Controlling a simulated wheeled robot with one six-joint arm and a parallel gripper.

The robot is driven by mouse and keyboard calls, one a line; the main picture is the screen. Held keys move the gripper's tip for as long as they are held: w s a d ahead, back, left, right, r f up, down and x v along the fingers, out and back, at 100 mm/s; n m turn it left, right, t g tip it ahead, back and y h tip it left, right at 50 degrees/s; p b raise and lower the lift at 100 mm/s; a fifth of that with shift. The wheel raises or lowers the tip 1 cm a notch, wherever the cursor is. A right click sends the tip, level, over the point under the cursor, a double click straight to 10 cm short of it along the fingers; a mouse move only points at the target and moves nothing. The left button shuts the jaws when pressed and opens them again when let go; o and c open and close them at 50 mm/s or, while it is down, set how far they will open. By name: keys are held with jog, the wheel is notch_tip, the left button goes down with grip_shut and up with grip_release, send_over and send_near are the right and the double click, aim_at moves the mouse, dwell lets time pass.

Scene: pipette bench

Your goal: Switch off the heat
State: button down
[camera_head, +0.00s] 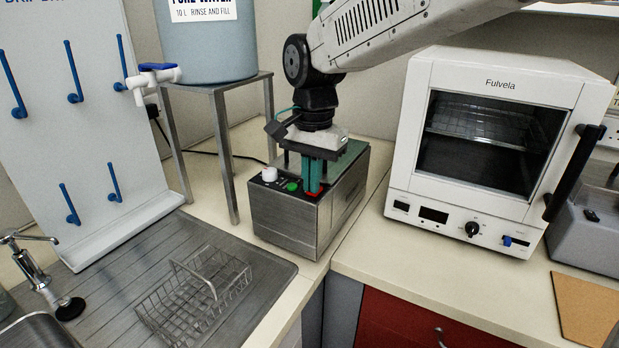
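A steel box-shaped heating unit (285,218) stands at the counter corner, left of the oven. Its top front has a white knob (269,174), a green round button (292,187) and a red part (314,193), which looks like a switch. My gripper (313,188) points down over this unit, its two teal fingers side by side and close together. The fingertips are right at the red part and cover some of it. I cannot tell whether they touch it, or which way the switch is set. Nothing shows between the fingers.
A white Fulvela oven (398,171) with its door shut stands to the right. A water container (207,42) sits on a metal stand (226,150) behind left. A wire basket (195,297) lies on the drainer (130,270). The counter (362,256) between unit and oven is clear.

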jog(key=shift+w+d+f, duration=0.35)
jog(key=shift+d+f, duration=0.1)
jog(key=shift+d, duration=0.1)
jog(key=shift+r, duration=0.1)
jog(key=shift+w+r, duration=0.1)
jog(key=shift+r, duration=0.25)
notch_tip(320, 180, up, 14)
jog(key=shift+a, duration=0.25)
jog(key=shift+w+d+r+g, duration=0.1)
jog(key=shift+w+d+g, duration=0.35)
jog(key=shift+g, duration=0.05)
